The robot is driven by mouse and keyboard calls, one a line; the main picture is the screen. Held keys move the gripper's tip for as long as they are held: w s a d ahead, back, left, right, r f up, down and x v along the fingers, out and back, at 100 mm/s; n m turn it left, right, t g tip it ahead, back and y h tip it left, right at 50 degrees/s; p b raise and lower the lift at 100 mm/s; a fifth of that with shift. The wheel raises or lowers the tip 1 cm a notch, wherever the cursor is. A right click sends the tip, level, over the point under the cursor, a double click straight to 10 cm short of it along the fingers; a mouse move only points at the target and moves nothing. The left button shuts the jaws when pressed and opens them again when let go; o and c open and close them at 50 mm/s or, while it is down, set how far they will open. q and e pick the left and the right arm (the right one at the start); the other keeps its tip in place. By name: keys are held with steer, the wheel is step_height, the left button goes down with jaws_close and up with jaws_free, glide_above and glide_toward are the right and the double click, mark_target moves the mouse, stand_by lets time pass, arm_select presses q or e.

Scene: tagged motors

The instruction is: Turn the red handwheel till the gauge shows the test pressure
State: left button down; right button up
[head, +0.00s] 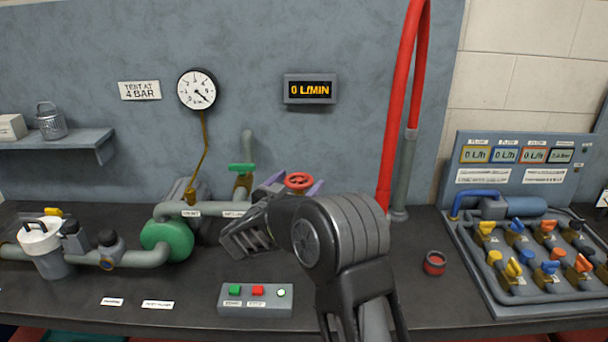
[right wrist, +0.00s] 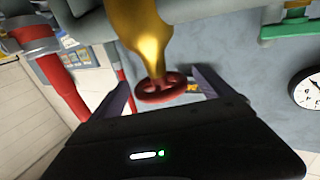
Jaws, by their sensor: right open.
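The red handwheel (head: 299,181) sits on the bench pipework below the flow display, partly hidden by my right arm. My right gripper (head: 293,184) is open, with one purple-grey finger on each side of the wheel. In the right wrist view the wheel (right wrist: 160,96), on its brass valve body (right wrist: 142,35), shows between the spread fingers; I cannot tell whether they touch it. The round pressure gauge (head: 197,89) hangs on the wall, its needle pointing down and right; its numbers are too small to read. A sign (head: 139,90) reads "TEST AT 4 BAR". My left gripper is not in view.
The wall display (head: 310,89) reads 0 L/MIN. A green-handled valve (head: 242,168) stands left of the wheel, near a green pump (head: 168,240). A button box (head: 255,301) lies in front. A red-rimmed cup (head: 434,263) and a valve panel (head: 520,262) stand right.

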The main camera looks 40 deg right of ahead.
mark_target(304, 173)
steer(key=shift+p+x, duration=0.3)
steer(key=shift+x, duration=1.4)
steer(key=shift+c, duration=0.2)
steer(key=c, duration=1.3)
